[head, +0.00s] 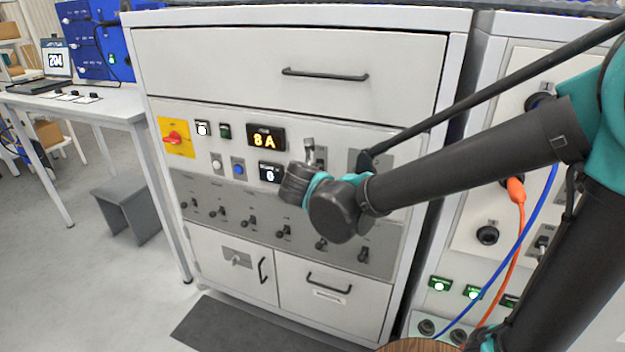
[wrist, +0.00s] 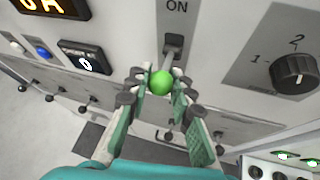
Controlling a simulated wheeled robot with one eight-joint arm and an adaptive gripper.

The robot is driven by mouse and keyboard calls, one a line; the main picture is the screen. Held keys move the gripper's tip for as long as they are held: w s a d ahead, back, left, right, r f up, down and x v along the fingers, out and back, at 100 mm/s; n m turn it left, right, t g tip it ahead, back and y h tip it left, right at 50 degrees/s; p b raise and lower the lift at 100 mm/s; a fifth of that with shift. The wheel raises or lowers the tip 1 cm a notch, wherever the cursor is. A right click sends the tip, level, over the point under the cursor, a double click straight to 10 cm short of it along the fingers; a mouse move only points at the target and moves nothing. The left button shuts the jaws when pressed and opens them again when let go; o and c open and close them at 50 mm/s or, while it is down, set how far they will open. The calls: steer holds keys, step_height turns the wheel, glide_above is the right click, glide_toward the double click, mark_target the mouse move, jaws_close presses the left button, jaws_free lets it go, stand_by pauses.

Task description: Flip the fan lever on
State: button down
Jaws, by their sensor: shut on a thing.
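The fan lever (wrist: 173,50) stands out from a slot under an "ON" label on the cabinet panel in the wrist view. A green ball (wrist: 161,84) shows at the lever's end, between the fingers. My gripper (wrist: 162,76) is shut on the lever, with one finger on each side. In the head view a grey lever part (head: 309,150) shows just above my wrist. My wrist and arm hide the fingers and most of the lever there. I cannot tell the lever's exact angle.
A rotary knob (wrist: 295,72) is right of the lever. A row of small toggle switches (head: 250,222) sits lower on the panel. A yellow plate with a red switch (head: 174,138) and a lit "8A" display (head: 265,139) are to the left. Orange and blue cables hang at right.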

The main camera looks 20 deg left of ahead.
steer(key=shift+w+r+m+g, duration=0.15)
steer(key=shift+r+g, duration=0.35)
steer(key=shift+g, duration=0.6)
steer(key=shift+w+r+m+g, duration=0.15)
steer(key=shift+r+g, duration=0.35)
steer(key=shift+g, duration=0.6)
steer(key=c, duration=1.3)
jaws_free()
steer(key=v, duration=1.2)
steer(key=shift+r, duration=0.1)
